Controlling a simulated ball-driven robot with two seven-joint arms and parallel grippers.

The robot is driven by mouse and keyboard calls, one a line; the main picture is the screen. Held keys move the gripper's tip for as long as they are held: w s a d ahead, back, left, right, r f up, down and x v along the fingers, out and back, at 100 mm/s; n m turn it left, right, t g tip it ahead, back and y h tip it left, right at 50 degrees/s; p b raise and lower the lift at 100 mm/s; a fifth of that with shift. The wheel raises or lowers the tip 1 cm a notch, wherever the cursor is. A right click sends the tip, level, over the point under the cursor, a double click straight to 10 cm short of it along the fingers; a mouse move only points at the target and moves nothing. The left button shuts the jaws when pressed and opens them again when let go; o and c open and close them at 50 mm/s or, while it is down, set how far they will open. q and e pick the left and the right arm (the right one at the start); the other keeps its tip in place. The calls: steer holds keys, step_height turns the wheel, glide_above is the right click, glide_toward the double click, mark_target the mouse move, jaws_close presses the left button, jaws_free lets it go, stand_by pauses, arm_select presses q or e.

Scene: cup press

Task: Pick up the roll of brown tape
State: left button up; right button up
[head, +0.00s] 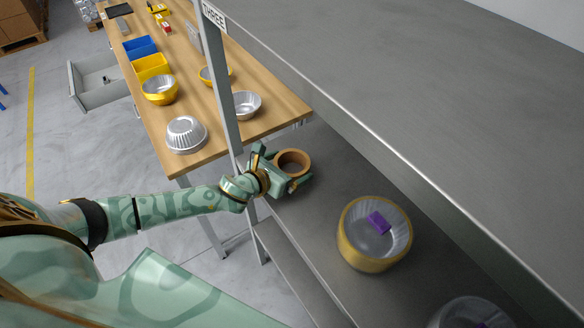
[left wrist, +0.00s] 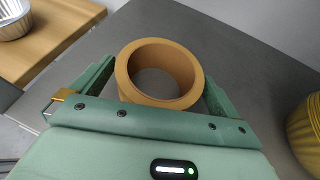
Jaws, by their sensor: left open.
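The roll of brown tape (head: 293,162) lies flat on the grey metal shelf (head: 330,172), near the shelf's upright post. My left gripper (head: 284,170) is at the roll, with its fingers open on either side of it. In the left wrist view the roll (left wrist: 160,102) sits between the two open fingers of my left gripper (left wrist: 158,85), its hole facing up. A small gap shows beside the right finger; I cannot tell whether the left finger touches the roll. My right gripper is in neither view.
A yellow-sided bowl (head: 352,250) with a purple block (head: 379,222) inside stands on the same shelf. Another clear bowl (head: 470,312) is at the bottom edge. A wooden table (head: 215,140) with metal bowls and bins stands behind the post (head: 224,90). An upper shelf (head: 430,90) overhangs.

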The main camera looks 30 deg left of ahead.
arm_select(q)
steer(key=shift+w+d+f, duration=0.1)
steer(key=shift+w, duration=0.15)
steer(key=c, duration=0.8)
steer(key=shift+c, duration=0.2)
